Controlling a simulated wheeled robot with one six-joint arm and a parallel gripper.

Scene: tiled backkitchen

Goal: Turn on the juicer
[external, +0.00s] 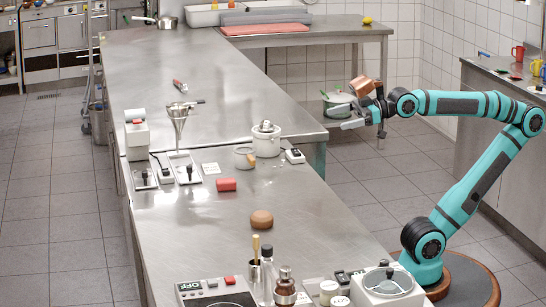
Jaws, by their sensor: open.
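I cannot tell for certain which appliance is the juicer. A white rounded appliance with a knobbed top (266,141) stands on the steel counter, with a small switch box (294,156) beside it. Another white appliance with a round grey top (388,281) stands at the counter's near right corner. A metal cone on a stand (179,123) stands farther left, behind a lever switch plate (184,170). My gripper (366,128) is open and appears empty, over the aisle right of the counter, apart from these appliances.
Bottles (285,287) and an OFF-marked panel (215,291) crowd the near end. A pot (338,101) sits behind my gripper. The counter's middle is mostly clear.

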